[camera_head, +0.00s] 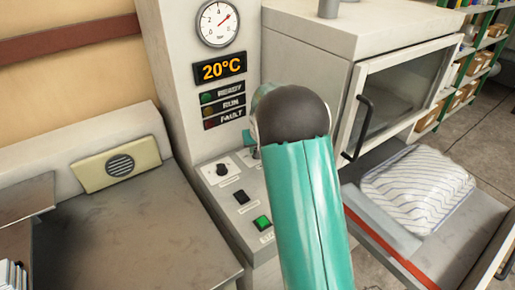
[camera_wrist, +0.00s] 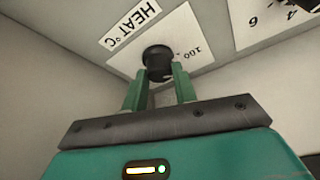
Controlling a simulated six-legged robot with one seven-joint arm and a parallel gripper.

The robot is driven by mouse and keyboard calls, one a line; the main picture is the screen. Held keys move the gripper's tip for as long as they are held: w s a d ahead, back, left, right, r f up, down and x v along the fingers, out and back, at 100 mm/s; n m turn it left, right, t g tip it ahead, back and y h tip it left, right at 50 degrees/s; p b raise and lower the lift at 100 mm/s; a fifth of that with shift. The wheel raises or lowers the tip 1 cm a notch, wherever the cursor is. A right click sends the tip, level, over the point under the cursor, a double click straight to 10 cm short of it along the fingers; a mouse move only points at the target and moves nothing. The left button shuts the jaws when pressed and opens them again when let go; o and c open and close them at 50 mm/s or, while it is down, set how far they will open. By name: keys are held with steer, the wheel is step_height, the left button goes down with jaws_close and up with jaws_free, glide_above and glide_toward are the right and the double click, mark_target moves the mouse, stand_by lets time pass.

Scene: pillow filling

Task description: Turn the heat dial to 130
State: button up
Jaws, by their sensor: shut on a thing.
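The heat dial (camera_wrist: 158,62) is a round black knob on a white plate lettered "HEAT °C", with a "100" mark beside it in the wrist view. My gripper (camera_wrist: 160,76) has its two green fingers on either side of the knob, shut on it. The knob's pointer and exact setting cannot be read. In the head view my teal arm covers most of the gripper and the heat dial. The orange display (camera_head: 220,68) on the column reads 20°C.
A second black knob (camera_head: 222,169), a black switch (camera_head: 241,197) and a green button (camera_head: 262,222) share the sloped panel. A round gauge (camera_head: 218,22) sits above. A glass-doored oven (camera_head: 405,90) and a striped pillow (camera_head: 415,188) are at right. A grey worktop (camera_head: 140,235) is at left.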

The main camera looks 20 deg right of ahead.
steer(key=shift+m, duration=0.3)
steer(key=m, duration=0.1)
steer(key=m+h, duration=0.1)
steer(key=m, duration=0.2)
steer(key=shift+a+g+h, duration=0.25)
steer(key=shift+g+h, duration=0.05)
steer(key=shift+g, duration=0.1)
steer(key=m+g, duration=0.1)
steer(key=m, duration=0.2)
steer(key=m+g+h, duration=0.1)
steer(key=m, duration=0.3)
steer(key=shift+w+h, duration=0.15)
steer(key=shift+h, duration=0.15)
steer(key=o, duration=1)
